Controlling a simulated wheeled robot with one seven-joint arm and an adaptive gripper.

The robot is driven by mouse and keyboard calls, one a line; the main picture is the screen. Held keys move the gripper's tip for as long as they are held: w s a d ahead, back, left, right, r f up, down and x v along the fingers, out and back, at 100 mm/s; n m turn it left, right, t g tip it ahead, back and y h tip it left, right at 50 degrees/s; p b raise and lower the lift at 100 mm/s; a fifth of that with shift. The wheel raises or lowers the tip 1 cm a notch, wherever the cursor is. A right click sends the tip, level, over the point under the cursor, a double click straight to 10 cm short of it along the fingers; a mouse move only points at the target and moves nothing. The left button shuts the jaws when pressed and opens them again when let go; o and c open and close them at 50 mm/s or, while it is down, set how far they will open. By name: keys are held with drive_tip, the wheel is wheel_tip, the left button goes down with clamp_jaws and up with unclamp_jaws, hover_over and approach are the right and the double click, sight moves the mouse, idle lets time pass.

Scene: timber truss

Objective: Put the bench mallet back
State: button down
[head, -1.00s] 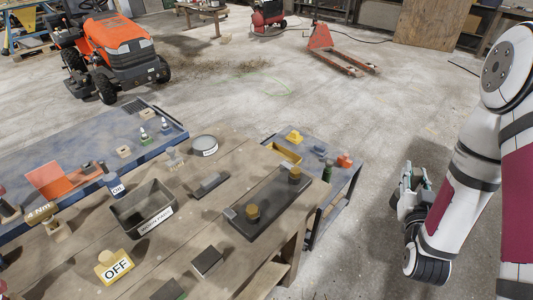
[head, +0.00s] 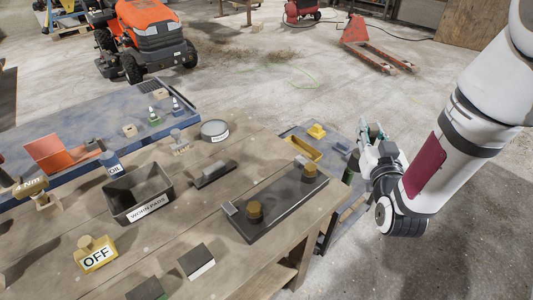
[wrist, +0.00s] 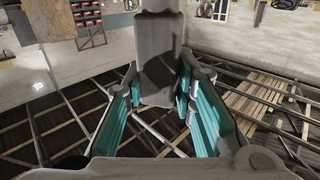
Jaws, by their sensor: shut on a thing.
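My gripper (head: 372,133), with teal finger pads, is at the right of the head view, just beyond the bench's right edge and in front of the blue cart. In the wrist view its fingers (wrist: 160,115) are on either side of a grey block-shaped thing with a narrower part running up out of the picture. I take this to be the bench mallet (wrist: 160,70); its full shape is not visible. In the head view the mallet cannot be made out clearly. No marked place for it is readable.
The wooden bench (head: 225,255) holds a dark board (head: 280,205) with two brass-coloured pegs, a grey bin (head: 115,205) labelled "WORN PADS", a yellow "OFF" block (head: 95,255) and a round tin (head: 214,130). The blue cart (head: 295,128) stands behind, with a yellow tray (head: 302,149).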

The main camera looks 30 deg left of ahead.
drive_tip(key=s+a+r+n+g+y+b, duration=0.1)
drive_tip(key=s+a+n+g+y+b, duration=0.2)
drive_tip(key=a, duration=0.8)
drive_tip(key=s+a+r+n+g+y+b, duration=0.15)
drive_tip(key=s+a+y+b, duration=0.3)
drive_tip(key=a, duration=0.65)
drive_tip(key=s+a+f+n+g+b, duration=0.1)
drive_tip(key=s+a+f+n+b, duration=0.1)
drive_tip(key=s+a+f+b, duration=0.3)
drive_tip(key=w+a+f, duration=0.2)
drive_tip(key=w+f, duration=0.1)
drive_tip(key=w, duration=0.5)
drive_tip(key=w+a+f, duration=0.2)
drive_tip(key=w+f, duration=0.1)
drive_tip(key=w, duration=0.4)
drive_tip(key=shift+w+b, duration=0.35)
drive_tip(key=shift+b, duration=0.05)
drive_tip(key=shift+a+f, duration=0.1)
drive_tip(key=shift+f, duration=0.05)
drive_tip(key=c, duration=1.3)
unclamp_jaws()
drive_tip(key=shift+c, duration=0.2)
